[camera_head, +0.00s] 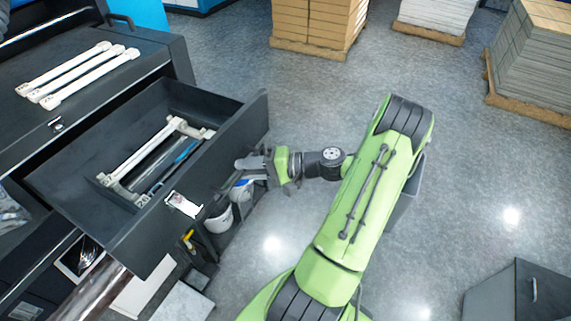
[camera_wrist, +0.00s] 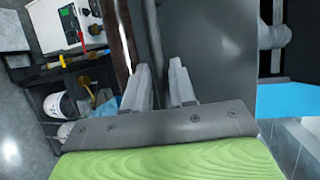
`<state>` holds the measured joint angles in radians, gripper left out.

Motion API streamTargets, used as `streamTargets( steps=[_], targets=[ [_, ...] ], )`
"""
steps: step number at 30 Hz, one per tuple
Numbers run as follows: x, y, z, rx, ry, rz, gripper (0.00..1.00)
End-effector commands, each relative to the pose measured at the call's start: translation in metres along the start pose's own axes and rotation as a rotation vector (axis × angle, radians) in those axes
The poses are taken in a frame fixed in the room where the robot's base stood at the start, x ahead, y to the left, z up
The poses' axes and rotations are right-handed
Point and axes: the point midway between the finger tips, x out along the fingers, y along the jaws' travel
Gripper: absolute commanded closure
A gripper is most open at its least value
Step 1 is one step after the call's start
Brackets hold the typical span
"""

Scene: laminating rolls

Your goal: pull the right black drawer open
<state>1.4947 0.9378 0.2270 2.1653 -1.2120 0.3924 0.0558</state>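The black drawer (camera_head: 95,165) stands pulled well out of the black cabinet in the head view. Its front panel (camera_head: 215,170) faces right, with a white label plate on it. My gripper (camera_head: 243,163) is at the outer side of this panel, towards its far end. In the wrist view my two fingers (camera_wrist: 160,80) are apart, with a narrow grey bar or edge running between them. The drawer's dark panel (camera_wrist: 205,50) fills the area beyond them. Whether the fingers touch the bar I cannot tell.
White rails and a blue item lie inside the drawer. Three white bars (camera_head: 80,75) lie on the cabinet top. A white cup (camera_head: 218,218) and other small items stand below the drawer front.

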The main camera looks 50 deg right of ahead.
Motion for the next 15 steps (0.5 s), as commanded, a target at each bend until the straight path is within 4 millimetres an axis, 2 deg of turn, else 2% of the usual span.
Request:
streamTargets(
  steps=[9,15],
  targets=[
    [-0.089,0.0,-0.001,-0.002,0.009,0.002,0.75],
    [-0.133,0.0,-0.001,-0.001,0.005,0.0,0.75]
  ],
)
